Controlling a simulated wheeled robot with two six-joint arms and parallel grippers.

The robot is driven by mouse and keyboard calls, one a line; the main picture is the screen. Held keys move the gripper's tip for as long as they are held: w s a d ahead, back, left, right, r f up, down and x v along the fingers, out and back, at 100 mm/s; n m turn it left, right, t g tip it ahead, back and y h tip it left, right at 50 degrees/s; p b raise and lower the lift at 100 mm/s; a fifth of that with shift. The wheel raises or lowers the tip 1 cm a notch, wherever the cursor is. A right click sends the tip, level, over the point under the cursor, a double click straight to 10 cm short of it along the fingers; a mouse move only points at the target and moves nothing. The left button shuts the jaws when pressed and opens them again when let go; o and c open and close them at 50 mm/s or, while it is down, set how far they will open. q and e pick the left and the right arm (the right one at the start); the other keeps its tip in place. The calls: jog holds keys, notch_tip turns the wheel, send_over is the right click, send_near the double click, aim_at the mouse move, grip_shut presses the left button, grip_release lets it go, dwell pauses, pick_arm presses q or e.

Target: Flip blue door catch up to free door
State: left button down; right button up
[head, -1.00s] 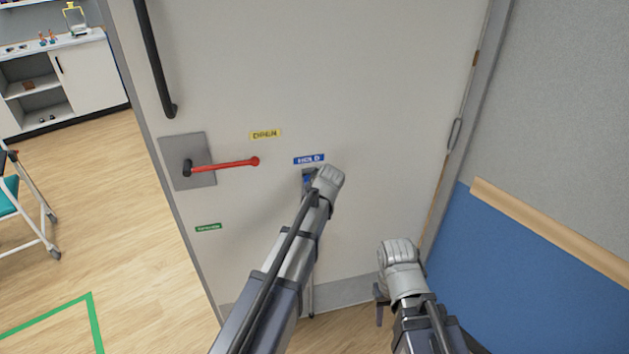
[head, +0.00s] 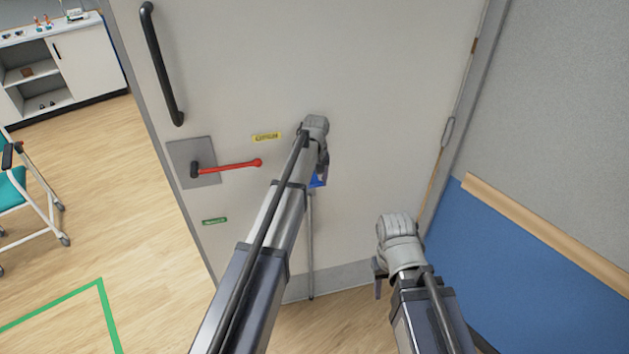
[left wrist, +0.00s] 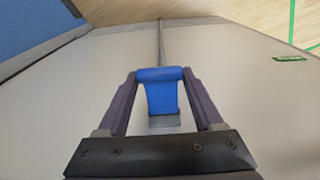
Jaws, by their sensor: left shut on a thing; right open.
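The large pale door (head: 390,90) fills the middle of the head view and looks closed. The blue catch (left wrist: 160,92) sits on the door at the top of a thin grey rod (left wrist: 161,40) that runs down toward the floor. My left gripper (left wrist: 160,78) is shut on the blue catch, one finger on each side. In the head view my left gripper (head: 321,168) hides most of the catch; only a bit of blue shows below it. My right gripper (head: 380,280) is open and empty, low in front of the door's hinge side.
A red lever handle (head: 230,166) and a black pull bar (head: 162,65) are on the door's left side. A blue-and-grey wall (head: 540,255) stands close on the right. A teal chair (head: 20,195) is at the left, with open floor between.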

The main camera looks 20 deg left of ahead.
aim_at(315, 183)
dwell(0.4)
pick_arm(q)
jog(key=shift+c, duration=0.6)
grip_release()
jog(key=shift+r, duration=0.1)
jog(key=r+p, duration=0.7)
jog(key=p, duration=0.1)
jog(key=shift+s+d+r, duration=0.15)
jog(key=shift+s+r, duration=0.05)
jog(key=shift+r, duration=0.15)
jog(key=shift+s+f, duration=0.1)
jog(key=s+d+f+m+b, duration=0.2)
jog(key=s+d+m, duration=0.1)
jog(key=s, duration=0.7)
jog(key=s+d+f+m+b, duration=0.2)
jog(key=s+d, duration=0.4)
jog(key=s, duration=0.5)
jog(key=s+d+f+m+g+b, duration=0.1)
jog(key=s+d+f+m+b, duration=0.2)
jog(key=s, duration=0.8)
jog(key=shift+d+m+y, duration=0.4)
jog(key=shift+d+m, duration=0.4)
jog(key=shift+d, duration=0.45)
